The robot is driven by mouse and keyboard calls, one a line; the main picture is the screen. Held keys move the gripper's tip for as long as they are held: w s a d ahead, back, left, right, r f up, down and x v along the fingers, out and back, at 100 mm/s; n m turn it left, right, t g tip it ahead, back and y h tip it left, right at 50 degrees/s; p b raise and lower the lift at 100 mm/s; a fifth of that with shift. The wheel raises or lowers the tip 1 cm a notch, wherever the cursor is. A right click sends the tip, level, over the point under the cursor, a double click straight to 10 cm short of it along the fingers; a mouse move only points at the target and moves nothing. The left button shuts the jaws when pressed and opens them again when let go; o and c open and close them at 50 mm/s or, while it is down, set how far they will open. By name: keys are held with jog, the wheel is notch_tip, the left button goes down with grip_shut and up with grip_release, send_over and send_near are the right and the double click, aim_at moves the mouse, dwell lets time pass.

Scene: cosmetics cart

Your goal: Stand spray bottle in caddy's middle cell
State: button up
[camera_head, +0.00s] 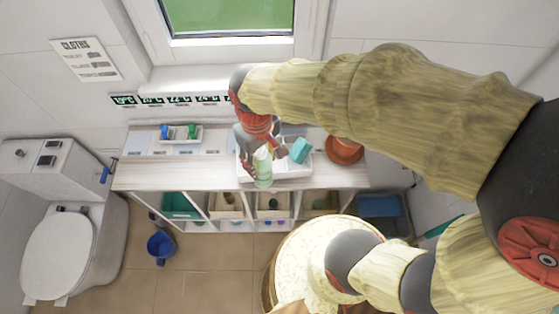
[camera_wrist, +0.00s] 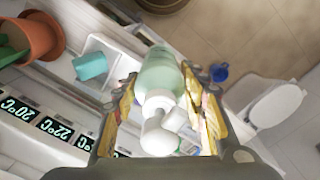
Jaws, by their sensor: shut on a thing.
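The spray bottle (camera_head: 263,172) is pale green with a white spray head, seen from above in the wrist view (camera_wrist: 160,75). My gripper (camera_head: 258,152) is shut on it near its upper part, with a finger on each side in the wrist view (camera_wrist: 168,105). The white caddy (camera_head: 290,174) stands on the shelf top, with a teal block (camera_head: 301,149) in its right part. The bottle appears in front of the caddy's left and middle part; I cannot tell its height above it. My gripper and the bottle hide the caddy's other cells.
A terracotta pot (camera_head: 344,150) stands close right of the caddy. A white tray (camera_head: 181,134) with blue and green items stands at the shelf's left. Cubbies with bins lie below the front edge. A round stool (camera_head: 300,250) stands in front.

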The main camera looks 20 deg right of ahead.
jog(key=shift+w, duration=0.1)
jog(key=w+d+f+b, duration=0.2)
jog(key=w+d+f, duration=0.5)
jog(key=w+f, duration=0.4)
jog(key=shift+w+d+f, duration=0.2)
jog(key=shift+d+f, duration=0.15)
jog(key=shift+f, duration=0.65)
jog(key=shift+f, duration=0.2)
jog(key=o, duration=1.6)
jog(key=shift+c, duration=0.2)
